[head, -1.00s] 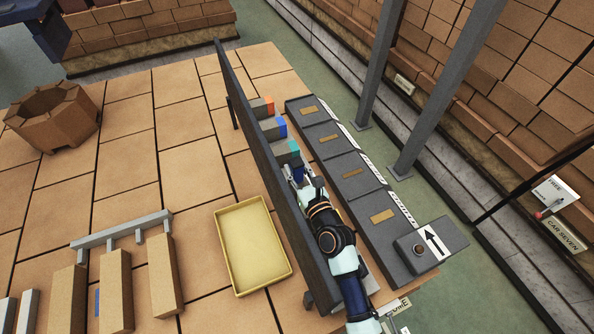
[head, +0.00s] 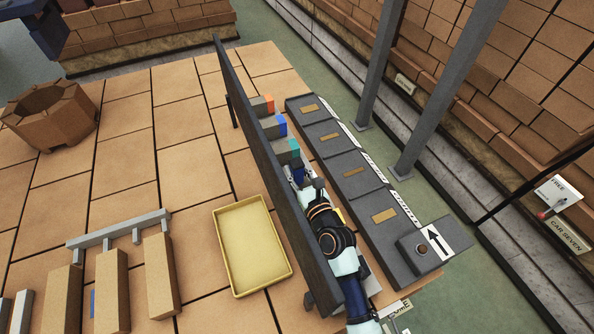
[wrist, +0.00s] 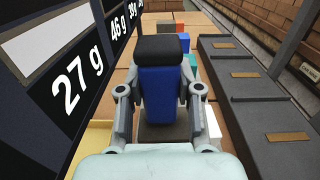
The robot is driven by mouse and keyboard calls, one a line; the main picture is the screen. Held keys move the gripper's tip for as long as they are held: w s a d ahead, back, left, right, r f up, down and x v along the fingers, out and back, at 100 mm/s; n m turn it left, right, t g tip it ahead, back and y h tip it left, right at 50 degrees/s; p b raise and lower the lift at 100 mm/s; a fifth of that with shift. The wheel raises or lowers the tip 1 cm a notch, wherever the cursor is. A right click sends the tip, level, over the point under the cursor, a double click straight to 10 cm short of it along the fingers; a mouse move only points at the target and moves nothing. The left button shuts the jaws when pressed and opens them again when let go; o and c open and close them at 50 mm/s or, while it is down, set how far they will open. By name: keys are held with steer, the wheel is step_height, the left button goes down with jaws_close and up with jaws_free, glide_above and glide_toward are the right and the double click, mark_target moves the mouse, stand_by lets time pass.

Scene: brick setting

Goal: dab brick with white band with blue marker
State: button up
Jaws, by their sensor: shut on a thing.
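My gripper (head: 299,178) is beside the right face of the long dark upright panel. In the wrist view my gripper (wrist: 160,95) is shut on a blue marker (wrist: 161,95) with a black top, held upright between the fingers. The blue marker (head: 297,175) shows only as a small patch in the head view. Several tan bricks (head: 112,290) stand at the lower left. I cannot make out a white band on any of them.
The dark panel (head: 262,150) bears weight labels on its right side. Grey pads (head: 351,172) run along the right.

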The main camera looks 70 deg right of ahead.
mark_target(297, 163)
steer(key=shift+f, duration=0.7)
stand_by(1.3)
steer(key=shift+r, duration=0.15)
step_height(297, 163, up, 7)
steer(key=p, duration=0.7)
steer(key=shift+r+p, duration=0.1)
steer(key=shift+p, duration=0.2)
